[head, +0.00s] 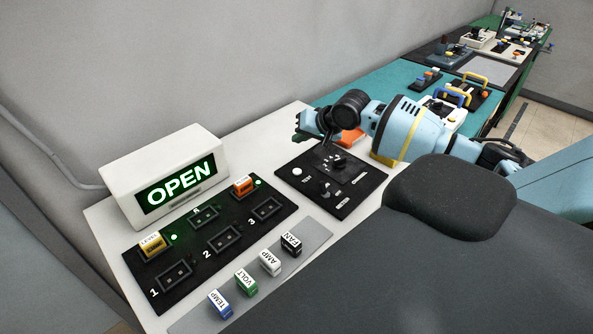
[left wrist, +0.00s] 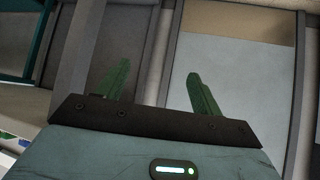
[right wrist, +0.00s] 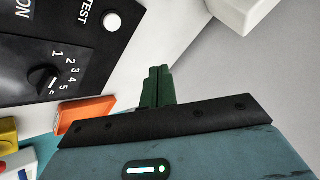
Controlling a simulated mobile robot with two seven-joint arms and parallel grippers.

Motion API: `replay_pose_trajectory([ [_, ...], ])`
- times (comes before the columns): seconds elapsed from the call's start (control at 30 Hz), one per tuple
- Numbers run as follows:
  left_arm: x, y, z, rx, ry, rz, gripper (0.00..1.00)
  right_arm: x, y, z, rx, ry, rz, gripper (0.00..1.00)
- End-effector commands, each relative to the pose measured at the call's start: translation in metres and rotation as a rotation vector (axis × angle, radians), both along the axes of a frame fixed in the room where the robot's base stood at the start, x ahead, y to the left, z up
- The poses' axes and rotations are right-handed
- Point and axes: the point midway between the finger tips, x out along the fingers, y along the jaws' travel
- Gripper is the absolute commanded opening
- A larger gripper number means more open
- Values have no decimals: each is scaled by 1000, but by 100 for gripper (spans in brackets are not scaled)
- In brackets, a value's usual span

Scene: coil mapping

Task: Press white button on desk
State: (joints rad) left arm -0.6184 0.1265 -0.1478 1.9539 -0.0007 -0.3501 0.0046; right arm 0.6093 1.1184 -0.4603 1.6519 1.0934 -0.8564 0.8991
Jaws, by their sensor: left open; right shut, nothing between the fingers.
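The round white button (head: 297,171) sits beside the word TEST on a black control panel (head: 345,203) on the white desk. It also shows at the top of the right wrist view (right wrist: 112,21). My right gripper (head: 302,130) is above the desk's back edge, behind the panel. In the right wrist view its green fingers (right wrist: 160,70) are shut and empty, apart from the button. My left gripper (left wrist: 158,70) shows only in its wrist view, with its fingers spread and nothing between them. It is away from the desk items.
A white box with a lit OPEN sign (head: 178,185) stands at the back left. A black socket board (head: 195,250) holds two labelled blocks; several more lie on a grey strip (head: 310,243). An orange block (right wrist: 86,113) is near my right gripper. A teal table (head: 398,90) lies beyond.

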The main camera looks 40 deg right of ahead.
Motion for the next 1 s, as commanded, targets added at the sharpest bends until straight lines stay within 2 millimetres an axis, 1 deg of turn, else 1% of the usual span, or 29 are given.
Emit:
replay_pose_trajectory([
  [0.17, -9, 0, -10, -1, 26, -1, 67, 0, 0, -14, -1, 7, -1, 0],
  [0.4, -27, -2, -31, -4, 79, 0, 67, -1, 0, -48, -1, 13, 0, 0],
  [0.6, -36, -6, -43, -17, 105, 7, 67, -1, 0, -71, 0, 10, 0, 0],
  [0.8, -36, -8, -44, -22, 108, 11, 67, 0, 0, -82, 0, 3, 1, 0],
  [1.0, -36, -8, -45, -21, 110, 11, 67, 0, 0, -88, 0, 0, 0, 0],
])
